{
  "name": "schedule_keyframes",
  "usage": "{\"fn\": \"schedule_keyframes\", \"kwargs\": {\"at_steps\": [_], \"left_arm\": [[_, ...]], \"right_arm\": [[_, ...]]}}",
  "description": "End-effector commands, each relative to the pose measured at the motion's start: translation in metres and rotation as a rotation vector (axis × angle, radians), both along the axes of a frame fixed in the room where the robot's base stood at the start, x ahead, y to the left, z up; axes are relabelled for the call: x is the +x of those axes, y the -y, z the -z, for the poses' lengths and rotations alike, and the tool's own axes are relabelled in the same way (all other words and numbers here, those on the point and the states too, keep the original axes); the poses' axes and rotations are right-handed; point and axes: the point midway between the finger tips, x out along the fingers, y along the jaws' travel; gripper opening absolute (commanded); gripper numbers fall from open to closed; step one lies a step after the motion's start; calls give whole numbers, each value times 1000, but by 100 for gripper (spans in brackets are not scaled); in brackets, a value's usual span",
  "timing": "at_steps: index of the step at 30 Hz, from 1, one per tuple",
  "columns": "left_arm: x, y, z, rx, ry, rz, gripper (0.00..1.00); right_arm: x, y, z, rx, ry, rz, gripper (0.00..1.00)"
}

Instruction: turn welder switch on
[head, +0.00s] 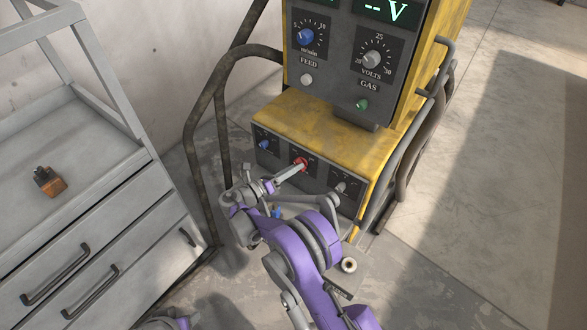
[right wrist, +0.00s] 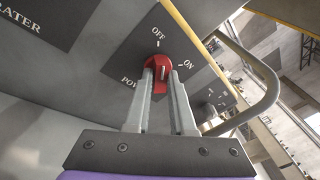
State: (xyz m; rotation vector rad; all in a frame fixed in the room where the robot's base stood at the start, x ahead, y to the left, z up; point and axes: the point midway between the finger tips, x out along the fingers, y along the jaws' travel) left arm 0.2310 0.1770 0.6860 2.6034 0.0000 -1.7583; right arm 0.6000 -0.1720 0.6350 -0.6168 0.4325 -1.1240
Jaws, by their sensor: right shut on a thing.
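The welder (head: 330,135) is a yellow and grey machine at the upper middle of the head view. Its red power switch (right wrist: 160,66) is a round knob on the lower front panel, between OFF and ON labels. Its white mark looks closer to the OFF tick than to the ON tick. My right gripper (head: 299,168) reaches this panel and is shut on the red switch; its two fingers (right wrist: 163,88) sit on either side of the knob's grip, partly hiding it.
A grey drawer cart (head: 130,205) stands at the left with a small orange and black object (head: 48,182) on it. Dark tube rails (head: 189,140) flank the welder. A blue knob (head: 263,144) sits beside the red switch. The floor at right is clear.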

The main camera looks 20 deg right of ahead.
Motion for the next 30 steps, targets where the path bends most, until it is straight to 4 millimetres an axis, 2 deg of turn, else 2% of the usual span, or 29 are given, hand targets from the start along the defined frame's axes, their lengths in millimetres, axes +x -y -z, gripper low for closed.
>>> {"fn": "schedule_keyframes", "kwargs": {"at_steps": [8, 30], "left_arm": [[0, 0, 1, 0, 0, 0, 50], [0, 0, -3, 0, 1, 0, 50]], "right_arm": [[0, 0, -2, 115, 146, 0, 0], [-2, 1, -5, 548, 700, 0, 0]]}}
